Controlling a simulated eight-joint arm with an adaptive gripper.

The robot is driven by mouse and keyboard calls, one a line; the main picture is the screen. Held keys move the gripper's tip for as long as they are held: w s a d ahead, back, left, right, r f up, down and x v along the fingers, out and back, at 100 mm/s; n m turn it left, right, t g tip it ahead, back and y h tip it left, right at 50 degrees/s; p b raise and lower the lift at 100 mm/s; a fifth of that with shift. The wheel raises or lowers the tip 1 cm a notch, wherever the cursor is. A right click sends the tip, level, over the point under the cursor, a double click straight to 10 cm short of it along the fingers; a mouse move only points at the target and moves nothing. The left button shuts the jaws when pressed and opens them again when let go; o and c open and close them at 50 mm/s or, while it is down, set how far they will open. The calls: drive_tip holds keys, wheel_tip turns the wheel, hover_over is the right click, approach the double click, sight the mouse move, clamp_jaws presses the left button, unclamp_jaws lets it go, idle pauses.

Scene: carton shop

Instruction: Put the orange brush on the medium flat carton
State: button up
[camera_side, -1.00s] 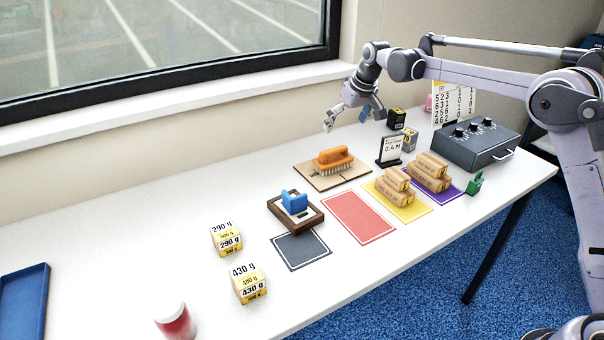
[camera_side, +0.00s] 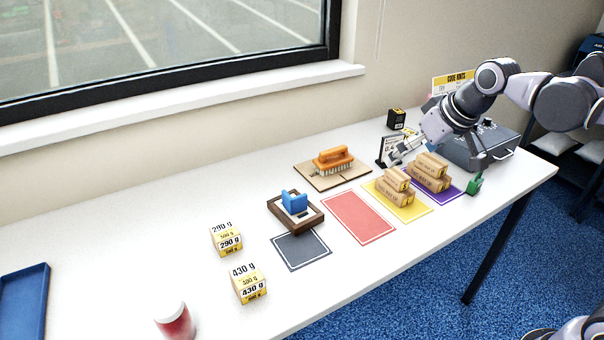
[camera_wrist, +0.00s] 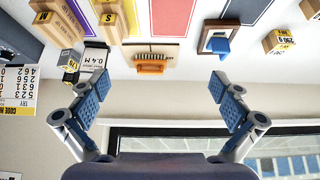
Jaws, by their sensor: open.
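The orange brush (camera_side: 333,157) rests bristles down on a tan flat carton (camera_side: 313,178) near the window side of the table. I see no size label on that carton. The brush also shows in the wrist view (camera_wrist: 150,66), ahead of the fingers with the carton (camera_wrist: 172,47) behind it. My gripper (camera_side: 433,161) is open and empty, over the right part of the table near the box stacks, to the right of the brush and apart from it. In the wrist view my gripper (camera_wrist: 160,88) has its two blue-padded fingers wide apart.
Tan boxes (camera_side: 393,199) are stacked on a yellow mat, and more (camera_side: 430,184) on a purple mat. A red mat (camera_side: 358,217) is bare. A blue item (camera_side: 295,201) sits on a brown-framed tray. A grey control box (camera_side: 480,148) stands at the right.

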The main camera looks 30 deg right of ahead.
drive_tip(key=s+f, duration=0.7)
drive_tip(key=s, duration=0.4)
drive_tip(key=shift+s+a+t, duration=0.15)
drive_tip(key=shift+a+t, duration=0.2)
drive_tip(key=shift+t, duration=0.05)
